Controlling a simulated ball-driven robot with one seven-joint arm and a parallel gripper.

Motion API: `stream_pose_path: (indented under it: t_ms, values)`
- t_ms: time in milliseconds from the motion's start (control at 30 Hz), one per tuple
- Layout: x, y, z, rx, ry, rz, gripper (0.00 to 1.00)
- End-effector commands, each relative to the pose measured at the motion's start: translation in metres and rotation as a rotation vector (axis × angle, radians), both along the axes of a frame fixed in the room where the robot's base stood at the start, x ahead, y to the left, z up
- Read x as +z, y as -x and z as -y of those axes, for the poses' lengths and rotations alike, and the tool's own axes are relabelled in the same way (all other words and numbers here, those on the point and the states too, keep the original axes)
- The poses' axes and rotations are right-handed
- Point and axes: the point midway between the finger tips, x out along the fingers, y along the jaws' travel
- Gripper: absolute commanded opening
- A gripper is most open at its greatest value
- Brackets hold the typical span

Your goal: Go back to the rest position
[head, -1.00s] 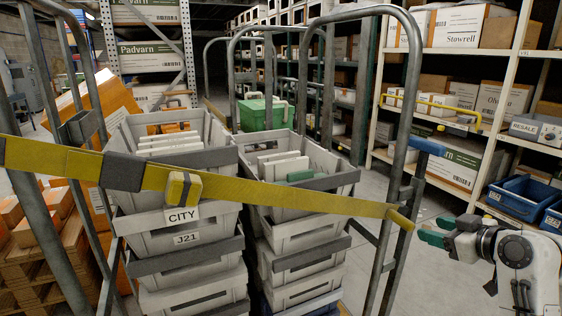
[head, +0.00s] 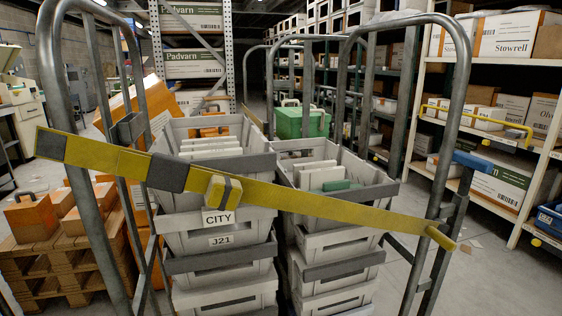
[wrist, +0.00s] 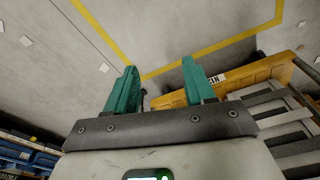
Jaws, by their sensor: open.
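My gripper (wrist: 156,90) shows in the wrist view with its two green fingers apart and nothing between them. It points toward the grey floor and a yellow floor line. My gripper and arm are out of the head view.
A roll cage of grey crates (head: 225,245) stands directly ahead, with a yellow strap (head: 300,203) across its front. Racks with boxes (head: 500,110) stand at the right. A pallet of orange boxes (head: 45,250) is at the left. Bare floor (head: 480,270) shows right of the cage.

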Motion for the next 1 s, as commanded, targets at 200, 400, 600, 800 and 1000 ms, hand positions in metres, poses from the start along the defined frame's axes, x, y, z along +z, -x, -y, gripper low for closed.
stream_pose_path:
  t_ms: [200,400,600,800,1000]
  values:
    - [0.033,0.017,0.002,-0.014,0.02,-0.035,0.54]
    - [0.072,0.017,0.001,-0.01,0.019,-0.035,0.54]
    - [0.125,0.016,0.001,-0.006,0.018,-0.034,0.54]
    - [0.155,0.016,0.001,-0.004,0.019,-0.034,0.54]
    - [0.161,0.016,0.001,-0.003,0.019,-0.034,0.54]
